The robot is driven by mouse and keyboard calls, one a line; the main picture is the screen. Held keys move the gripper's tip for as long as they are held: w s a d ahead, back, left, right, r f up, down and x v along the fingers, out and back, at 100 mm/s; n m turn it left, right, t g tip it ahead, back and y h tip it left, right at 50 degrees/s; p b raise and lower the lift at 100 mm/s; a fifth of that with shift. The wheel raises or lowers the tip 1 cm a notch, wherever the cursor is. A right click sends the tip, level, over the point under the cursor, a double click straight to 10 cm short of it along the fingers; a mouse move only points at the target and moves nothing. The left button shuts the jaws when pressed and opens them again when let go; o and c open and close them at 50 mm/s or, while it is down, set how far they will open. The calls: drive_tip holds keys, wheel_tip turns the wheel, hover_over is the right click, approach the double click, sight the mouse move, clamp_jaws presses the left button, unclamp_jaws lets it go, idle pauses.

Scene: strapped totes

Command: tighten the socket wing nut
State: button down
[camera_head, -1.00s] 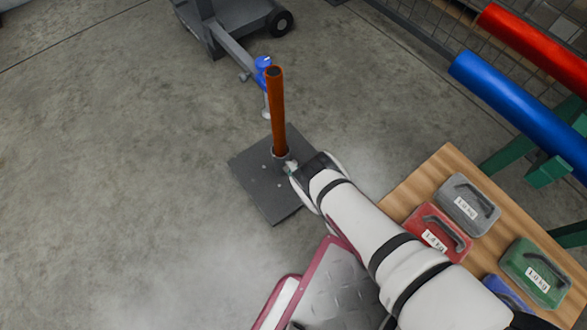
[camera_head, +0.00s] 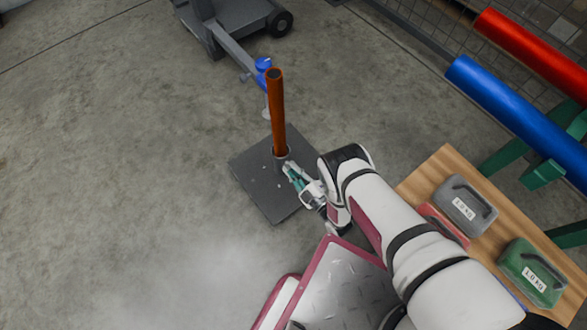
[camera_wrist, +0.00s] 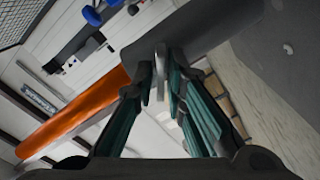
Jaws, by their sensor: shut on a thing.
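An orange-brown pole (camera_head: 277,115) stands upright in a short socket (camera_head: 281,152) on a dark square base plate (camera_head: 262,195). In the wrist view the pole (camera_wrist: 75,117) runs into the dark grey socket (camera_wrist: 195,28). A light grey wing nut (camera_wrist: 160,62) projects from the socket's side, between my teal-padded fingertips. My gripper (camera_head: 291,172) reaches the socket low at its right side and is shut on the wing nut (camera_wrist: 153,88). In the head view the nut is too small and covered to make out.
A wheeled grey stand (camera_head: 215,30) is behind the pole. The floor at left is clear.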

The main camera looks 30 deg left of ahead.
drive_tip(key=m, duration=0.9)
drive_tip(key=shift+s+d+f+b, duration=0.1)
drive_tip(key=shift+s+b, duration=0.05)
drive_tip(key=shift+b, duration=0.25)
drive_tip(key=shift+m, duration=0.4)
drive_tip(key=c, duration=1.8)
unclamp_jaws()
drive_tip(key=shift+o, duration=0.2)
